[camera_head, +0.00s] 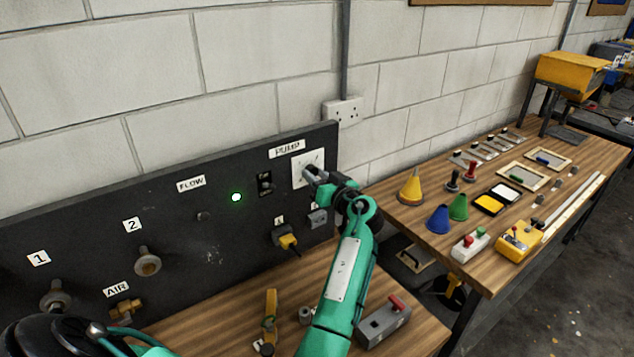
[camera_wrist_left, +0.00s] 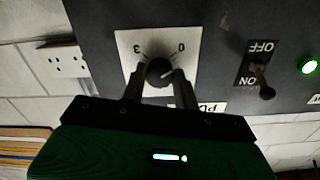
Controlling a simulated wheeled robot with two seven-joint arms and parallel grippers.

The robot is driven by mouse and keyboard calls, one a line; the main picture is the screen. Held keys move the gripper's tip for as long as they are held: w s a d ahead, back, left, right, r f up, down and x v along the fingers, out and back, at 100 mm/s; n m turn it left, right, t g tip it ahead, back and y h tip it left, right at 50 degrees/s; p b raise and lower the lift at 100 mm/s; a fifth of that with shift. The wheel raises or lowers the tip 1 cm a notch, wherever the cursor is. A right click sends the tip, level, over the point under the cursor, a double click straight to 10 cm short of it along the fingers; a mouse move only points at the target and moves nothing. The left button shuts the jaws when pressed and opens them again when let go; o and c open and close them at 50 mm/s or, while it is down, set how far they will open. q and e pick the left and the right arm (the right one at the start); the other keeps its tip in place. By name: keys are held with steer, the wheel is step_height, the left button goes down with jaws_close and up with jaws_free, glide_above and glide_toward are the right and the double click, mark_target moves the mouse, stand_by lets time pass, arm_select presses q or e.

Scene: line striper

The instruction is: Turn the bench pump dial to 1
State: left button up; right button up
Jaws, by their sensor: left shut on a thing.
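The pump dial is a dark round knob (camera_wrist_left: 159,71) on a white plate (camera_wrist_left: 127,43) that shows 3 and 0, upside down in the left wrist view. The plate (camera_head: 308,160) is also in the head view, under the PUMP label (camera_head: 287,149). My left gripper (camera_head: 313,175) is shut on the knob, one finger on each side. A pale mark shows at the knob's lower right in the wrist view. The other numbers on the plate are hidden behind the fingers, so I cannot tell which number the mark faces. My right gripper is not in view.
Beside the dial are an ON/OFF toggle switch (camera_wrist_left: 262,82) and a lit green lamp (camera_head: 236,197). A yellow plug (camera_head: 288,242) sticks out below. A grey block with a red handle (camera_head: 384,320) lies on the bench. Cones and paint tools stand on the right bench (camera_head: 400,222).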

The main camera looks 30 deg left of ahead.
arm_select(q)
steer(key=m+b, duration=0.2)
steer(key=m, duration=0.5)
steer(key=shift+r, duration=0.1)
steer(key=m, duration=0.4)
steer(key=shift+s+r+m+p, duration=0.1)
steer(key=shift+r+m+p, duration=0.05)
steer(key=shift+m+p, duration=1)
steer(key=shift+m, duration=0.95)
steer(key=o, duration=1)
